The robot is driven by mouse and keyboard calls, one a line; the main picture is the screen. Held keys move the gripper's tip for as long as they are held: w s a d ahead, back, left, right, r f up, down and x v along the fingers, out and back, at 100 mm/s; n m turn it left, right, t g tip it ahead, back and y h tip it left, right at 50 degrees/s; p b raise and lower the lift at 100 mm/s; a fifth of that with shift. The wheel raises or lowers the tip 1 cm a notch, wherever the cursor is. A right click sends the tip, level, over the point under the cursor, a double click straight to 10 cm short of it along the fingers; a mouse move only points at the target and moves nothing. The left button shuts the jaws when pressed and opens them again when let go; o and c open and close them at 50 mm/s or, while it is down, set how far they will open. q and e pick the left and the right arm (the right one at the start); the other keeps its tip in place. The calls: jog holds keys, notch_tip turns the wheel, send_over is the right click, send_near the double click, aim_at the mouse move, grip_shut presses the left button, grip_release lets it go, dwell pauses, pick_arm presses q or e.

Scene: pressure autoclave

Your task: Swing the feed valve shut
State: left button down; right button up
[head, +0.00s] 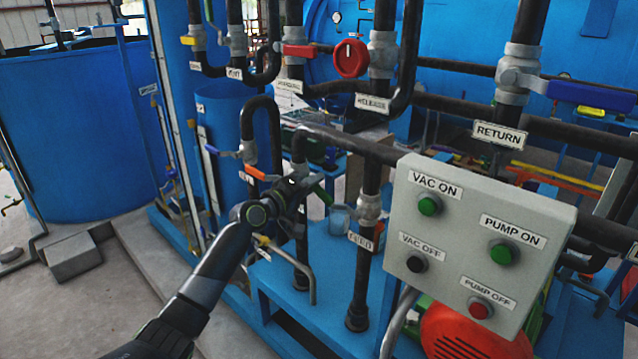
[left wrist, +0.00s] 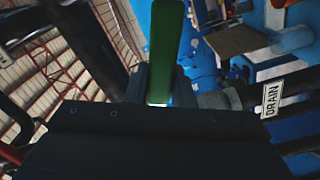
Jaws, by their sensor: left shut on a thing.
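A green lever handle (head: 323,194) shows to the left of the valve body, partly hidden by my gripper. My left gripper (head: 303,190) is shut on this green handle. In the left wrist view the green handle (left wrist: 165,50) rises from between the jaws, and the dark gripper body covers the lower part. The joint between handle and valve is not clear. My right gripper is not in view.
A grey control box (head: 462,287) with VAC and PUMP buttons stands right of the valve. Dark pipes, a red RELEASE-side knob (head: 350,58) and a blue lever (head: 590,95) are above. A DRAIN label (left wrist: 272,98) shows in the wrist view. Floor at lower left is open.

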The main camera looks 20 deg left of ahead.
pick_arm(q)
jog(key=shift+w+a+f+n+b, duration=0.15)
jog(key=shift+f+n+b, duration=0.25)
jog(key=shift+f+n, duration=0.55)
jog(key=shift+a+f+n+b, duration=0.35)
jog(key=shift+f+n, duration=0.5)
jog(key=shift+f, duration=0.15)
jog(key=shift+w+a+f+n+b, duration=0.15)
jog(key=shift+f+n+b, duration=0.25)
jog(key=shift+f+n, duration=0.55)
jog(key=shift+s+f, duration=0.1)
jog(key=c, duration=1.2)
grip_release()
jog(key=shift+c, duration=0.2)
jog(key=v, duration=1.7)
jog(key=shift+s+b, duration=0.2)
jog(key=shift+b, duration=0.15)
